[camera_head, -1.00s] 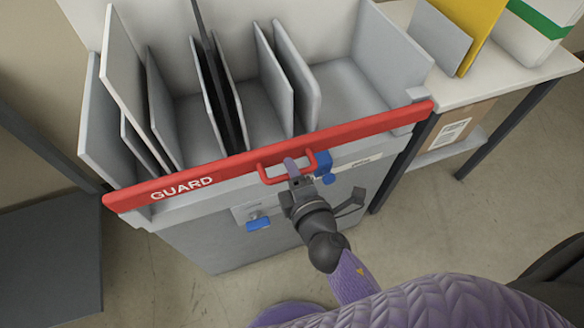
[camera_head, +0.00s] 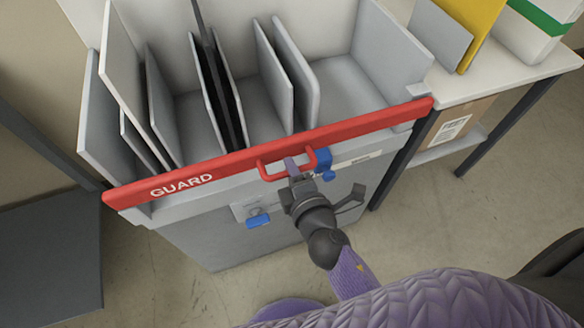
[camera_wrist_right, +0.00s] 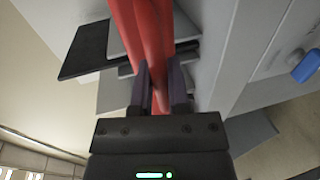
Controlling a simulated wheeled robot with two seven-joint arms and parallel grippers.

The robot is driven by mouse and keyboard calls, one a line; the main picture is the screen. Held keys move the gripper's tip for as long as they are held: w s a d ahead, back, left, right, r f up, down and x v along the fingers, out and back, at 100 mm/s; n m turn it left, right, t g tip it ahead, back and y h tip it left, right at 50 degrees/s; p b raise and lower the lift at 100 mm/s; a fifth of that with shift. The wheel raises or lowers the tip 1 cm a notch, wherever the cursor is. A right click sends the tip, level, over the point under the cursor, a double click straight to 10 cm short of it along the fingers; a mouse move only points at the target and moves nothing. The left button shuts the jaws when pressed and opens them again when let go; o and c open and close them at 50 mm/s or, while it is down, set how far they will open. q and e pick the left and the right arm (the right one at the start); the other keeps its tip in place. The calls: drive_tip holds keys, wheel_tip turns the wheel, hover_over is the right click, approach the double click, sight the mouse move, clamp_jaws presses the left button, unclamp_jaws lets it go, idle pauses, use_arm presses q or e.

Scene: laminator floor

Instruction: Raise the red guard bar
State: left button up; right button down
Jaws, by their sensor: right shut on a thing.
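The red guard bar (camera_head: 225,163), marked GUARD, lies across the front top edge of the grey laminator bin (camera_head: 185,235). It slants up to the right in the head view. A red loop handle (camera_head: 272,177) sticks out from its front, right of the middle. My right gripper (camera_head: 292,166) is shut on this handle, its fingers partly hidden by the wrist. In the wrist view the two fingers (camera_wrist_right: 160,88) stand either side of a red piece, with the red bar (camera_wrist_right: 145,30) running away above them. My left gripper is not in view.
Blue latches (camera_head: 325,158) (camera_head: 258,221) sit on the bin front. Grey upright dividers (camera_head: 277,75) stand behind the bar. A white table (camera_head: 480,85) with a yellow folder (camera_head: 472,25) stands at the right. A dark panel (camera_head: 50,255) is at the lower left.

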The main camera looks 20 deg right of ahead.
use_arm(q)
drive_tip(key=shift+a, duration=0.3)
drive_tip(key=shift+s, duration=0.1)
